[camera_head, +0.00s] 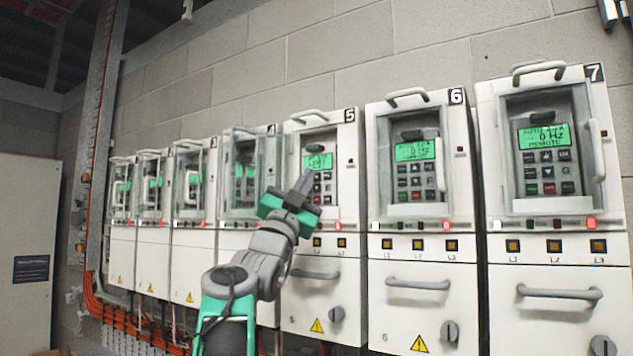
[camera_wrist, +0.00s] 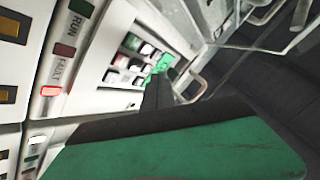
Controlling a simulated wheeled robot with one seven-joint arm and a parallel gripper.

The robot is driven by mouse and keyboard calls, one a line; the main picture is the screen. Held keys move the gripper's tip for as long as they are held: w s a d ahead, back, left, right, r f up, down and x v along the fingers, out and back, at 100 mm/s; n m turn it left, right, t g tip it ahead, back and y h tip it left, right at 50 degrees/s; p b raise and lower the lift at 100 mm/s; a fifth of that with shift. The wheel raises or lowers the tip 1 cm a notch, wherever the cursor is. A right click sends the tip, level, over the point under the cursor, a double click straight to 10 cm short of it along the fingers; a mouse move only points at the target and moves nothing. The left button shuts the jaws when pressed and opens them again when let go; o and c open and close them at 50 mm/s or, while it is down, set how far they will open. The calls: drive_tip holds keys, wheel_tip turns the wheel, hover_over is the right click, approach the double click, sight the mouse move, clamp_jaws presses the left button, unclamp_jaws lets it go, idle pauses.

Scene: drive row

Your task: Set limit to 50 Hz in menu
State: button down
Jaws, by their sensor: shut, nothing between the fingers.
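Drive cabinet 5 (camera_head: 296,268) stands in the middle of a row of white cabinets. Its lit green display (camera_head: 318,161) shows text too small to read, partly hidden by my fingers. Its keypad (camera_head: 327,188) sits just below the display and also shows in the wrist view (camera_wrist: 128,57). My gripper (camera_head: 305,182) is shut and empty, its fingertips in front of the left part of this panel. In the wrist view the dark fingers reach up toward the keys and the green display (camera_wrist: 160,66). I cannot tell whether the tips touch a key.
Drive 6 (camera_head: 418,255) and drive 7 (camera_head: 558,248) stand to the right with lit displays. Drive 4 (camera_head: 243,215) and more cabinets run to the left. Handles and window frames stick out. In the wrist view, RUN (camera_wrist: 80,9) and FAULT (camera_wrist: 65,52) labels sit beside the panel.

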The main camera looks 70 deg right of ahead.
drive_tip(key=shift+a, duration=0.15)
drive_tip(key=shift+s+a+b, duration=0.15)
drive_tip(key=shift+s+b, duration=0.2)
drive_tip(key=shift+s, duration=0.35)
drive_tip(key=shift+s+a+b, duration=0.1)
drive_tip(key=shift+s+b, duration=0.25)
drive_tip(key=shift+s, duration=0.3)
drive_tip(key=shift+d, duration=0.15)
drive_tip(key=shift+d, duration=0.3)
